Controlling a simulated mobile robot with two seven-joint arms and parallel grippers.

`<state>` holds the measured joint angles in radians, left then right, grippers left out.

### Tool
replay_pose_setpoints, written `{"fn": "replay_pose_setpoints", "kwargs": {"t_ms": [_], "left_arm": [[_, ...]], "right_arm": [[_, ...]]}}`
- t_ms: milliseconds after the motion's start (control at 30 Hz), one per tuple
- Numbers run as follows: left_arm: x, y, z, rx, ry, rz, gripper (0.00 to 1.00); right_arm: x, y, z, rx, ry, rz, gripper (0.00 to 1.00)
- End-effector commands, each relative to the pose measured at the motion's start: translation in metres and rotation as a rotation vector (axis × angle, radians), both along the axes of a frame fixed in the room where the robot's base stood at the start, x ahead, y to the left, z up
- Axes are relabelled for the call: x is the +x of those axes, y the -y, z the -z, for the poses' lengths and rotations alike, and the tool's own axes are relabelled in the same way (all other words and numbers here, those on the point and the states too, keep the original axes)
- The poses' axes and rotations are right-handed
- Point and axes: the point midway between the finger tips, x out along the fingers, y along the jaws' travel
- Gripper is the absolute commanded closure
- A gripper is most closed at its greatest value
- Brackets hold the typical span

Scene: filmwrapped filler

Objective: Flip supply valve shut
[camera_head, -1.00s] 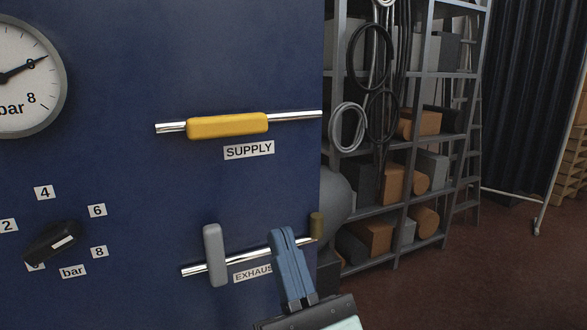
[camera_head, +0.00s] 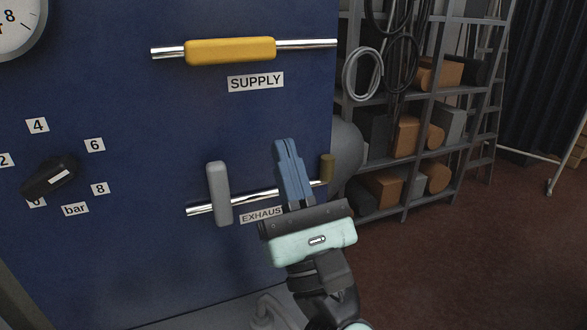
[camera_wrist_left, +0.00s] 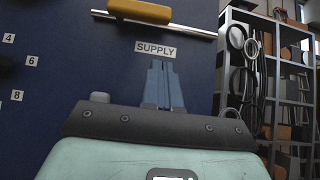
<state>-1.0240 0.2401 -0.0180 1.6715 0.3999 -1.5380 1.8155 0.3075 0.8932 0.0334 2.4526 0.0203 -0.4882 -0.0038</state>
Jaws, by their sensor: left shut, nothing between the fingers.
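The supply valve's yellow handle (camera_head: 230,50) lies along its horizontal chrome pipe (camera_head: 307,44), above the SUPPLY label (camera_head: 256,82). It also shows at the top of the left wrist view (camera_wrist_left: 140,11). My left gripper (camera_head: 286,143) is shut and empty, its blue fingers pointing up. It is below and right of the yellow handle, in front of the exhaust pipe, and covers part of the EXHAUST label (camera_head: 262,215). In the left wrist view the fingertips (camera_wrist_left: 160,64) are just below the SUPPLY label. My right gripper is not in view.
The exhaust valve's grey handle (camera_head: 219,193) stands upright across its pipe, left of my left gripper. A black knob (camera_head: 50,177) and a pressure gauge (camera_head: 18,22) are on the blue panel. Shelving (camera_head: 410,150) with boxes and hoses stands right. The panel between label and fingertips is clear.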

Motion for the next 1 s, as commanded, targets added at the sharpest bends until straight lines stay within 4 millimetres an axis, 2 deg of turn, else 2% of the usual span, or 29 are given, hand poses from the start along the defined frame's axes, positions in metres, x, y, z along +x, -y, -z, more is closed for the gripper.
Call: {"fn": "replay_pose_setpoints", "kwargs": {"t_ms": [33,233,400,600,1000], "left_arm": [[0.007,-0.003,-0.012,-0.001,0.002,-0.003,1.0],[0.035,-0.012,-0.041,0.0,0.002,-0.002,1.0],[0.034,-0.011,-0.066,0.0,0.003,0.003,1.0],[0.035,-0.011,-0.076,0.001,0.0,0.001,1.0],[0.035,-0.011,-0.076,0.0,0.001,0.001,1.0]], "right_arm": [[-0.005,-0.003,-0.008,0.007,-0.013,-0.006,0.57],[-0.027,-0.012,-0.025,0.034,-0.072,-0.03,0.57],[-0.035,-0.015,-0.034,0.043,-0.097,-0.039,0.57],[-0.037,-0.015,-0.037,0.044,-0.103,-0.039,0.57],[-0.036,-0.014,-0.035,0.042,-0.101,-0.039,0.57]]}}
